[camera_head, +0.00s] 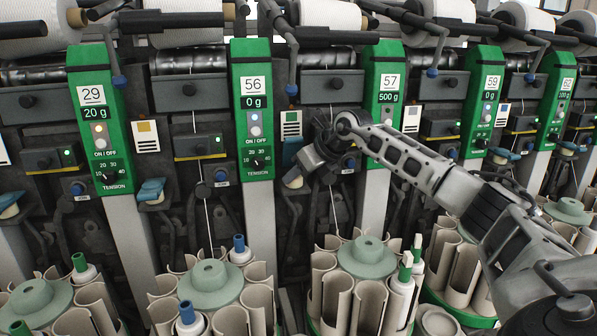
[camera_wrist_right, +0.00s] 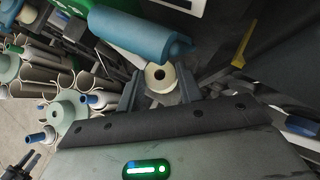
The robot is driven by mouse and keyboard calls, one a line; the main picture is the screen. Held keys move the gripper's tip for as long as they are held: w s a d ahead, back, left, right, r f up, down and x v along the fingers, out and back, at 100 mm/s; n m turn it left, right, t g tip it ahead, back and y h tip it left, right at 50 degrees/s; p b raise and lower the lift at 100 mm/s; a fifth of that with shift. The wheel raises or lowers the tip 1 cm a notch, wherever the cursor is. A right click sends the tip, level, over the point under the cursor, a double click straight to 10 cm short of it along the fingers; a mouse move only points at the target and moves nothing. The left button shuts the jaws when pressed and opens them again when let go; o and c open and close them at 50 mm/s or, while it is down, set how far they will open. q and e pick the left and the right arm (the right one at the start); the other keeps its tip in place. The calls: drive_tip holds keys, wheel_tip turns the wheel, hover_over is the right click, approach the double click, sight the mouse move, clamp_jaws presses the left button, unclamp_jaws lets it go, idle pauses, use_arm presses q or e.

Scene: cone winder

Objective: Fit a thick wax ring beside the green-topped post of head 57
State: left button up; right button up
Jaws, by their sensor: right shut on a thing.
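The green-topped post of head 57 (camera_head: 387,82) stands right of centre in the head view, its display reading 500 g. My right arm crosses in front of its lower part. My right gripper (camera_head: 299,178) is between the posts of heads 56 and 57. In the wrist view the right gripper (camera_wrist_right: 160,82) is shut on a thick cream wax ring (camera_wrist_right: 159,76), with its hole facing the camera. The ring also shows small in the head view (camera_head: 293,181). A blue curved part (camera_wrist_right: 135,35) lies just beyond the ring; whether they touch is unclear. My left gripper is out of view.
The green-topped post of head 56 (camera_head: 252,100) stands close left of the gripper. Below are round bobbin magazines (camera_head: 362,255) with cream tubes and blue- or green-tipped bobbins. Dark levers and yarn packages (camera_head: 330,14) hang above. Neighbouring heads leave little free room.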

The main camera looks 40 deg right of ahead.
drive_tip(key=o, duration=0.9)
drive_tip(key=shift+o, duration=0.4)
drive_tip(key=shift+r, duration=0.1)
drive_tip(key=shift+s+r, duration=0.15)
drive_tip(key=shift+s, duration=0.1)
drive_tip(key=b+v, duration=0.1)
drive_tip(key=v, duration=1)
drive_tip(key=shift+s+r, duration=0.1)
drive_tip(key=shift+s, duration=0.05)
